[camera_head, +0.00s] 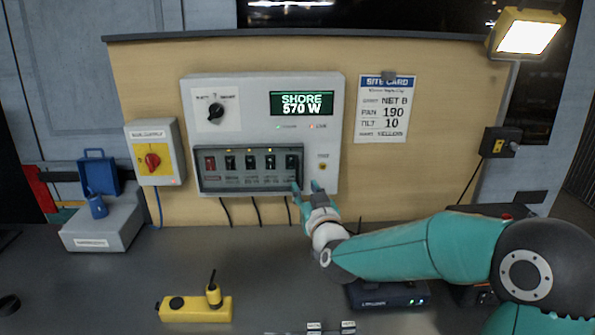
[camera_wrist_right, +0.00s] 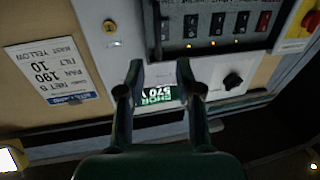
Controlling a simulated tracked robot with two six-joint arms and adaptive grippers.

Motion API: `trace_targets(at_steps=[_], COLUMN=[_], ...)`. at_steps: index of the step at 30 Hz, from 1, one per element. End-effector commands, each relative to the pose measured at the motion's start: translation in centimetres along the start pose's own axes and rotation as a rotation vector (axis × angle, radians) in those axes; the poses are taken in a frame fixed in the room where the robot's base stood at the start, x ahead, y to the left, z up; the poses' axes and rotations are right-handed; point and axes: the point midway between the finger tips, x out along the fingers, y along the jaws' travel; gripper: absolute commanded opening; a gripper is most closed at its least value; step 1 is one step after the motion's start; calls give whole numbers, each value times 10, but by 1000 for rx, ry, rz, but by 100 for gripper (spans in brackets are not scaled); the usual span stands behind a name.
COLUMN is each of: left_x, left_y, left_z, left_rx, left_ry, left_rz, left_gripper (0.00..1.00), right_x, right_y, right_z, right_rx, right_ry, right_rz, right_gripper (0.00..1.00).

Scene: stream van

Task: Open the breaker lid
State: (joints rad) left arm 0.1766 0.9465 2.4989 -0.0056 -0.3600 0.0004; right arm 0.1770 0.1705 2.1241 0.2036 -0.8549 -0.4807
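The breaker lid (camera_head: 248,183) is a dark-framed, see-through cover across the lower half of the grey power panel (camera_head: 325,130). It appears shut over a row of breakers (camera_head: 251,162), one of them red. My right gripper (camera_head: 306,187) is at the lid's lower right corner, its fingers spread. I cannot tell whether a finger touches the lid. In the right wrist view, which is turned upside down, my right gripper (camera_wrist_right: 160,72) is open with nothing between its fingers. The breakers (camera_wrist_right: 217,22) show beyond it there. My left gripper is not in view.
A grey box with a red rotary switch (camera_head: 152,160) is left of the panel. A site card (camera_head: 384,110) hangs right of it. Cables hang under the panel.

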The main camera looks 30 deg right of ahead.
Motion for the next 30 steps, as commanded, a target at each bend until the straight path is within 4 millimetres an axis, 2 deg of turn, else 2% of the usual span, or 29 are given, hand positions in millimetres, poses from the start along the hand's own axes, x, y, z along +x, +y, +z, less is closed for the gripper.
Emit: trace_targets(at_steps=[1, 6, 12, 18, 25, 26, 30], left_x=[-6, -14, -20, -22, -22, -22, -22], left_y=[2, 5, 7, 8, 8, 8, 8], left_z=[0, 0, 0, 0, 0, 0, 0], left_rx=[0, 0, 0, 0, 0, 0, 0], left_ry=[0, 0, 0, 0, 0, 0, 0], left_rz=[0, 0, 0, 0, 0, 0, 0], left_gripper=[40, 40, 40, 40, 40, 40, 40], right_x=[12, 46, 73, 82, 83, 82, 82], right_y=[1, 2, 3, 3, 3, 3, 3], right_z=[-2, -2, -1, 0, 1, 1, 0], right_rx=[0, 1, 0, 1, 1, 1, 1], right_ry=[-2, -2, -1, -1, -1, -1, -1], right_rz=[2, 3, 4, 4, 4, 4, 4], right_gripper=[35, 35, 35, 35, 35, 33, 10])
